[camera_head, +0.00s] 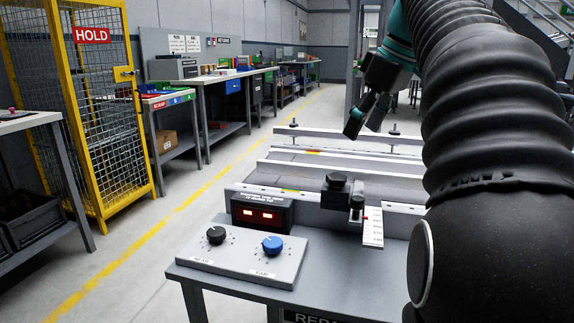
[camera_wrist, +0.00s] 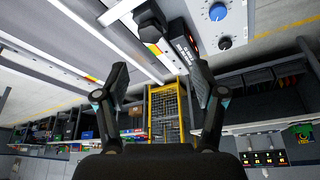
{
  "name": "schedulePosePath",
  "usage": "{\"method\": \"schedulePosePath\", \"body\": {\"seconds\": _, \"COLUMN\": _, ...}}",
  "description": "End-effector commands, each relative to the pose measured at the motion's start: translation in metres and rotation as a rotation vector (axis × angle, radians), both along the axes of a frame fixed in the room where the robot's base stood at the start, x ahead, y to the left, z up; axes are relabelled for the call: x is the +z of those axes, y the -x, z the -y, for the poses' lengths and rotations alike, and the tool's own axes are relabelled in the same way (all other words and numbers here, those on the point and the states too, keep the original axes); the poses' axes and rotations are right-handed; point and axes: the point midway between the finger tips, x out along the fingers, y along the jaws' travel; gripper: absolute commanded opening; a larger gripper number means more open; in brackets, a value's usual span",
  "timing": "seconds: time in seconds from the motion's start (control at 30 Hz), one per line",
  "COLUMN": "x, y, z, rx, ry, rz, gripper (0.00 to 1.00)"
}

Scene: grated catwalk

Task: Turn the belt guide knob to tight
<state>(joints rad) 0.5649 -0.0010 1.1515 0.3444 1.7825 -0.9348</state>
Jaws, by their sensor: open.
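A black knob (camera_head: 338,182) sits on top of a dark clamp at the near end of the conveyor's guide rail, beside a white scale strip (camera_head: 372,228) with a red mark. The clamp and knob (camera_wrist: 150,20) also show at the top of the wrist view. I cannot read the knob's setting. A panel (camera_head: 230,262) at the near left carries a black dial (camera_head: 216,235) and a blue dial (camera_head: 272,245); their labels are too small to read surely. My gripper (camera_head: 366,114) is open and empty, above and beyond the knob, apart from everything.
A black display box (camera_head: 262,213) with red digits stands behind the panel, left of the clamp. The conveyor (camera_head: 330,170) has long raised rails and upright posts. A yellow mesh cage (camera_head: 100,110) and workbenches (camera_head: 205,80) line the left. The air above the belt is free.

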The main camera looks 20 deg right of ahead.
Motion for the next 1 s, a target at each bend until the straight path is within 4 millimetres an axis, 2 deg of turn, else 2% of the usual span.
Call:
{"method": "schedulePosePath", "body": {"seconds": 0.03, "x": 0.004, "y": -0.001, "z": 0.008, "rx": 0.014, "ry": 0.001, "rz": 0.003, "gripper": 0.7}}
{"method": "schedulePosePath", "body": {"seconds": 0.17, "x": 0.01, "y": -0.002, "z": 0.016, "rx": 0.046, "ry": 0.003, "rz": 0.007, "gripper": 0.7}}
{"method": "schedulePosePath", "body": {"seconds": 0.33, "x": 0.0, "y": -0.006, "z": 0.015, "rx": 0.057, "ry": 0.003, "rz": 0.008, "gripper": 0.7}}
{"method": "schedulePosePath", "body": {"seconds": 0.8, "x": -0.079, "y": -0.033, "z": -0.002, "rx": 0.056, "ry": 0.003, "rz": 0.007, "gripper": 0.7}}
{"method": "schedulePosePath", "body": {"seconds": 1.0, "x": -0.104, "y": -0.042, "z": -0.008, "rx": 0.055, "ry": 0.003, "rz": 0.007, "gripper": 0.7}}
